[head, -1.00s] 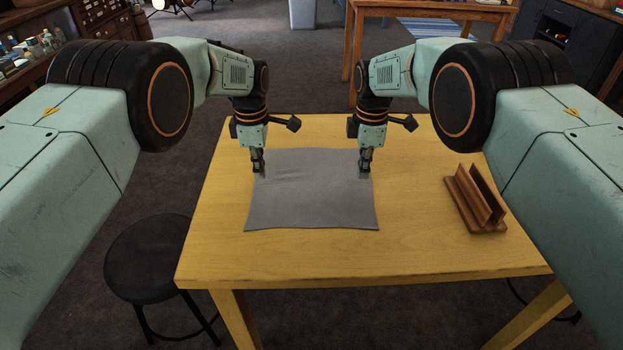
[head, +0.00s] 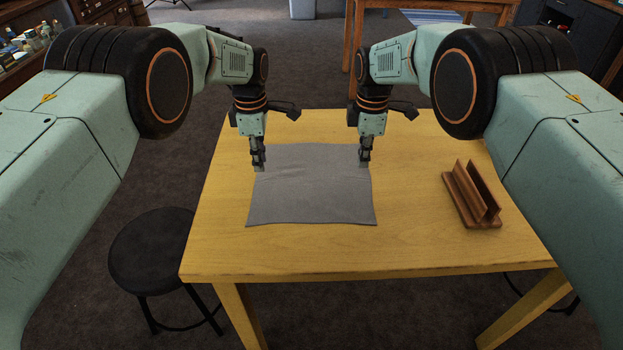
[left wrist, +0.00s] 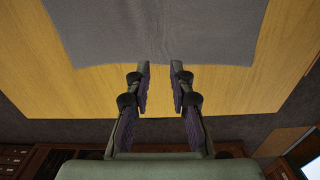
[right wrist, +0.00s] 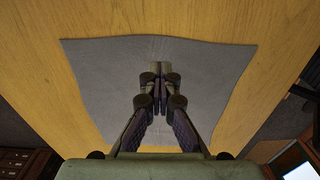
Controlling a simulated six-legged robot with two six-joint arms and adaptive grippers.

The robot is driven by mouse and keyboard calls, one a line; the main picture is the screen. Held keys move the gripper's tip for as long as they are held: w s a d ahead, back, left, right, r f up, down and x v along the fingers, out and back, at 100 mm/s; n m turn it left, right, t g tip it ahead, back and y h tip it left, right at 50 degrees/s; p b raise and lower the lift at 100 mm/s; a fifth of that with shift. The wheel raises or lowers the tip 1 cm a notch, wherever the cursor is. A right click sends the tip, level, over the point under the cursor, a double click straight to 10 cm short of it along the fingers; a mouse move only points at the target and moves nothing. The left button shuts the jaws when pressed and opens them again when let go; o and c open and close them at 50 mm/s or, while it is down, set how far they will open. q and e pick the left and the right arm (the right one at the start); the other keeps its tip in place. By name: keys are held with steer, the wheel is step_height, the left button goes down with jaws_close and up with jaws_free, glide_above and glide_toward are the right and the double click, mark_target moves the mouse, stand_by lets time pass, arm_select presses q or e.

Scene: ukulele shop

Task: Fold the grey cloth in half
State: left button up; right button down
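The grey cloth (head: 308,200) lies flat and unfolded on the yellow wooden table, with faint creases on its far half. My left gripper (head: 258,166) is at the cloth's left edge. In the left wrist view its fingers (left wrist: 160,72) are apart, with the cloth's edge (left wrist: 150,40) at the fingertips. My right gripper (head: 364,163) is over the cloth, just inside its right edge. In the right wrist view its fingertips (right wrist: 159,72) are together, with the cloth (right wrist: 110,75) spread below. No bunched cloth shows between them. Whether these tips touch the cloth is unclear.
A brown wooden slotted stand (head: 472,195) is on the table (head: 420,245), right of the cloth. A black round stool (head: 152,250) is at the table's left front. The tabletop between cloth and stand, and in front of the cloth, is clear.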

arm_select(q)
steer(key=o, duration=0.6)
steer(key=shift+o, duration=0.2)
arm_select(e)
steer(key=c, duration=0.9)
jaws_free()
arm_select(q)
steer(key=shift+c, duration=0.3)
arm_select(e)
steer(key=shift+c, duration=0.4)
